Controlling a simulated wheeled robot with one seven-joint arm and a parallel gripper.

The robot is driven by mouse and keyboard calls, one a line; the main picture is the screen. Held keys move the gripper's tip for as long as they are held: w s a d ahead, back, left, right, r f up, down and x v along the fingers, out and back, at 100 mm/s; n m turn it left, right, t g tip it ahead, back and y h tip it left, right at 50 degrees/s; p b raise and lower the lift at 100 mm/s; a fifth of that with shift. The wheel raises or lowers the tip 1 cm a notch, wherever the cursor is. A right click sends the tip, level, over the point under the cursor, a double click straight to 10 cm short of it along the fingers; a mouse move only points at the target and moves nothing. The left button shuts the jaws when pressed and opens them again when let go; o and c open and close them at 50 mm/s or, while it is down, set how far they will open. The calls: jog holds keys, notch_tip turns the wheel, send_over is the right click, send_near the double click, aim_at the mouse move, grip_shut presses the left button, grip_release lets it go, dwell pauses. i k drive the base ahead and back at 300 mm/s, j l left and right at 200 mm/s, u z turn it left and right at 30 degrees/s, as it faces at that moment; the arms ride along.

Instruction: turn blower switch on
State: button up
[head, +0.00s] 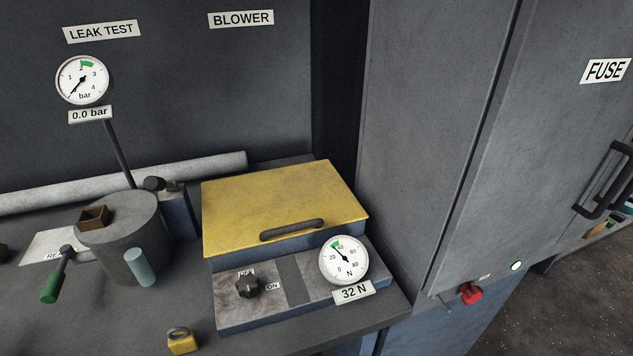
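The blower switch is a black rotary knob (248,285) on the left of a worn grey panel (290,287). A small label, hard to read, is above the knob, and an "ON" label (273,286) is to its right. I cannot tell clearly which label the knob points at. The panel sits in front of a box with a closed yellow lid (280,200) and a dark handle. A "BLOWER" sign (241,19) is on the wall above. My gripper is not in view.
A round gauge (343,260) marked 32 N stands right of the knob. A grey cylinder (120,235) and a green-handled lever (52,283) are to the left. A yellow padlock-like block (182,342) lies near the front. A grey cabinet (430,120) with a red knob (470,293) bounds the right.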

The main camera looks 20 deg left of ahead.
aim_at(247, 286)
jog(key=l+u, duration=0.15)
jog(key=u, duration=0.3)
jog(key=l+u, duration=0.15)
jog(key=u, duration=0.25)
jog(key=l+u, duration=0.1)
jog(key=u, duration=0.35)
jog(key=l+u, duration=0.15)
jog(key=u, duration=0.3)
jog(key=k, duration=0.05)
